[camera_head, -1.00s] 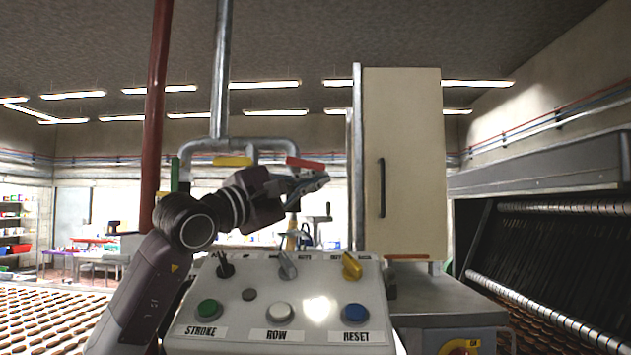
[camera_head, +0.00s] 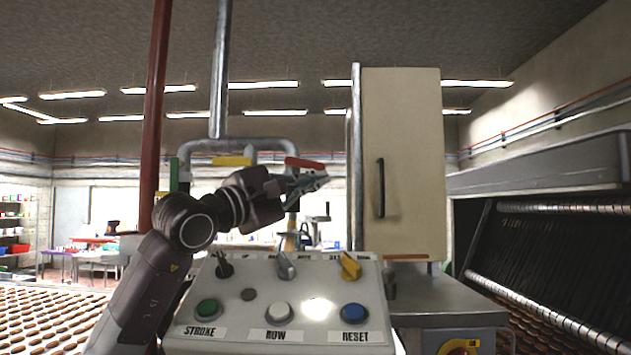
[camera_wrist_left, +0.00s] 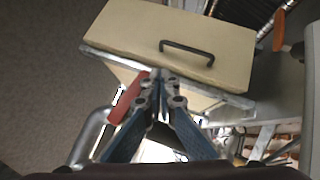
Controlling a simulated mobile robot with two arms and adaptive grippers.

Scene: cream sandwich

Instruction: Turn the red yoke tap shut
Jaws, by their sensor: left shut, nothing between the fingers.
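The red tap handle (camera_head: 304,163) sits on the right end of the grey overhead pipe yoke (camera_head: 250,144), sloping slightly down to the right. My left gripper (camera_head: 322,180) is just below the right part of this handle, with its fingers shut and empty. In the left wrist view the red handle (camera_wrist_left: 128,98) lies close along the left side of my shut fingers (camera_wrist_left: 163,85). I cannot tell whether they touch. My right gripper is not in view.
A yellow handle (camera_head: 232,161) and a green handle (camera_head: 174,174) are left on the pipework. A cream cabinet (camera_head: 412,150) with a black handle stands close right of my fingers. A control panel (camera_head: 290,310) with buttons and switches is below. A red pipe (camera_head: 155,110) rises at left.

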